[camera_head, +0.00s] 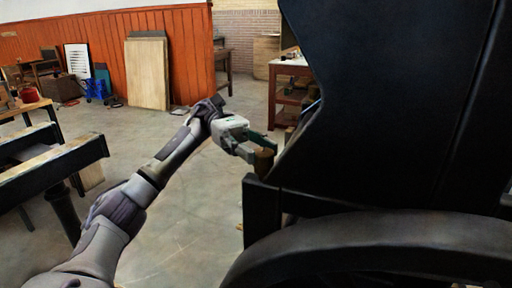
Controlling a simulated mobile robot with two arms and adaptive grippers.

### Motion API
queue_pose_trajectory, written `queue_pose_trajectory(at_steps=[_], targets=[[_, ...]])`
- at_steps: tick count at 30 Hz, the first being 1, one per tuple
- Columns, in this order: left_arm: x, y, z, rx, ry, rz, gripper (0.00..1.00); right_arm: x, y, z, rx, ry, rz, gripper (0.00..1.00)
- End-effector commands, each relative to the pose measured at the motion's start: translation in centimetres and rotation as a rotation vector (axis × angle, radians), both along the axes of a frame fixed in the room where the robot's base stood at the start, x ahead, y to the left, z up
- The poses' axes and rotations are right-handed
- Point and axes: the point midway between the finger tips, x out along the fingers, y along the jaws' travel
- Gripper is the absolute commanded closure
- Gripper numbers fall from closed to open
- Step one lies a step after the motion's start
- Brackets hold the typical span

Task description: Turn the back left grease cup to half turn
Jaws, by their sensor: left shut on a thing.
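My left arm reaches in from the lower left. Its gripper (262,146) is at the left side of a large black press (400,100), shut on a small brown cup (264,161), the grease cup. The cup sits at the top of a dark block on the press frame. The fingers cover part of the cup, so its turn position cannot be read. My right gripper is not in view.
The black press fills the right half, with a big curved wheel rim (370,250) low in front. Dark beams (50,170) stand at the left. A wooden table (290,85) is behind. The concrete floor (190,220) between is clear.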

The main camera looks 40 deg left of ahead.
Motion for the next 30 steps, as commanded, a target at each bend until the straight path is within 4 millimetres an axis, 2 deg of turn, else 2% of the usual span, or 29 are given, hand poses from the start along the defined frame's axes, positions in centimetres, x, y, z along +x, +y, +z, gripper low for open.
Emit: queue_pose_trajectory(at_steps=[3,4,8,20,23,30], targets=[[0.0,0.0,0.0,0.001,0.0,0.002,0.94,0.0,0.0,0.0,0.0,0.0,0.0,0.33],[0.0,0.0,0.0,0.001,0.0,0.002,0.57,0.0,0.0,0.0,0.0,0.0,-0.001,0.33],[0.0,0.0,0.0,0.001,0.0,0.002,0.35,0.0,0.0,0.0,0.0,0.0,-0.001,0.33],[0.0,0.0,0.6,-0.001,-0.002,0.002,0.33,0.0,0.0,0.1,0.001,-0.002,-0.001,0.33],[0.0,0.0,2.0,-0.001,-0.005,0.001,0.33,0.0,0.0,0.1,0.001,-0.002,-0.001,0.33],[0.0,0.0,6.7,-0.002,-0.007,0.002,0.33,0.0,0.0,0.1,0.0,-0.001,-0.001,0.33]])
